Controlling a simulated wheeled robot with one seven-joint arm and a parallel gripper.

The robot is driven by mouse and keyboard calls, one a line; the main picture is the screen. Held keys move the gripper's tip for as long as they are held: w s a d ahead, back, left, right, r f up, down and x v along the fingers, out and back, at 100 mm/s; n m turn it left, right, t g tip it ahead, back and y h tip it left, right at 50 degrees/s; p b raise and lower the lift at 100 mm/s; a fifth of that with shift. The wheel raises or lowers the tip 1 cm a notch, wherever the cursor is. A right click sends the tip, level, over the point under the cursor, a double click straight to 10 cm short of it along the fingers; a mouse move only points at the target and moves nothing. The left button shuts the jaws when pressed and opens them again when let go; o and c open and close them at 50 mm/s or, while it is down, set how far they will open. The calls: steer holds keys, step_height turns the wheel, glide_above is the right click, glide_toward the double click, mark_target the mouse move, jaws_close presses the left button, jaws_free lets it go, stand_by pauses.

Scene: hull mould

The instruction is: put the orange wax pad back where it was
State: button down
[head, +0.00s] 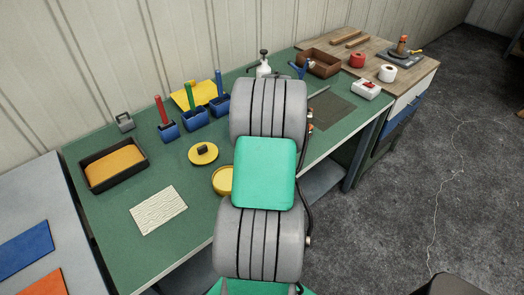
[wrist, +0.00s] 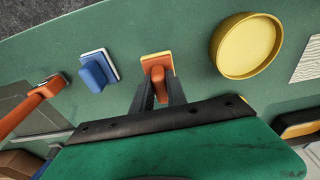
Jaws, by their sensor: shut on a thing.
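The orange wax pad (wrist: 158,66) shows in the wrist view as an orange block with a grip on it and a pale yellow edge. My gripper (wrist: 160,92) is shut on its grip, one dark finger on each side. I cannot tell whether the pad touches the green bench or hangs just above it. A blue pad (wrist: 97,69) with a white edge lies to its left, apart from it. In the head view my arm hides the gripper and the orange pad.
A round yellow tin (wrist: 247,45) stands right of the pad; its lid (head: 203,154) lies apart. A black tray (head: 88,179), a white textured sheet (head: 158,210) and blue holders (head: 195,118) stand on the bench (head: 120,250). An orange-handled tool (wrist: 35,103) lies left.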

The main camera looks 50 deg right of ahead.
step_height(320, 180, down, 3)
steer(key=shift+r+p, duration=0.2)
steer(key=shift+p, duration=0.3)
steer(key=shift+f+b, duration=0.3)
steer(key=shift+f, duration=0.1)
steer(key=c, duration=1.3)
jaws_free()
steer(key=shift+a, duration=0.1)
steer(key=shift+r, duration=0.1)
